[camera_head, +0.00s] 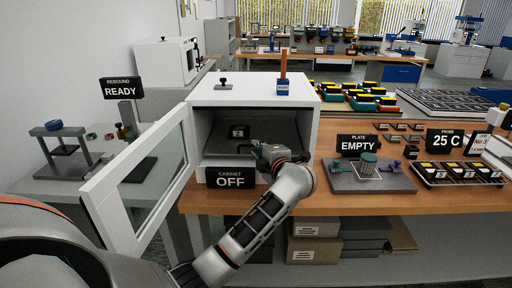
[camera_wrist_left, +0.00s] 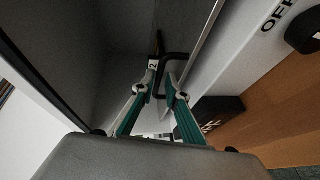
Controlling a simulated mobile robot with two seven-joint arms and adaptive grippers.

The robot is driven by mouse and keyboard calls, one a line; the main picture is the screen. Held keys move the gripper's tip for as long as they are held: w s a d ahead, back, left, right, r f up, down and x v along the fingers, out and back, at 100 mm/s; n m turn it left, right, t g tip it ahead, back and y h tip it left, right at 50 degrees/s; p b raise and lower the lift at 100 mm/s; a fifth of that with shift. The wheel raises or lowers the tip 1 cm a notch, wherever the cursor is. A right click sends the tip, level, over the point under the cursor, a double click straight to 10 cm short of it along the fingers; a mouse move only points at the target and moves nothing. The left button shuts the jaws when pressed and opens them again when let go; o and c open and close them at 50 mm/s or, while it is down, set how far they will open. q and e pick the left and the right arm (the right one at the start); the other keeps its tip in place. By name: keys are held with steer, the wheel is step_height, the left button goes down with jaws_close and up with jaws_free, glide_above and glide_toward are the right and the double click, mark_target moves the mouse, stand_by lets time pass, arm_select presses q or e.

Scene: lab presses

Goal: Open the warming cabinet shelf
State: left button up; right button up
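The white warming cabinet (camera_head: 303,112) stands on the bench with its glass-panelled door (camera_head: 150,178) swung open to the left. A dark shelf (camera_head: 218,143) lies inside, with a small numbered tag (camera_head: 239,131). My left gripper (camera_head: 268,154) is at the front right of the cabinet opening. In the left wrist view, its teal fingers (camera_wrist_left: 160,82) are apart, with a dark bent handle (camera_wrist_left: 176,56) between and just beyond the tips. A tag reading 2 is beside the left fingertip. I cannot tell whether the fingers touch the handle. My right gripper is out of view.
A CABINET OFF sign (camera_head: 231,178) stands at the cabinet's front, close to my left wrist. A grey plate (camera_head: 345,180) with small items is to the right.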

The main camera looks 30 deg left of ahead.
arm_select(q)
steer(key=shift+x, duration=1.2)
jaws_close()
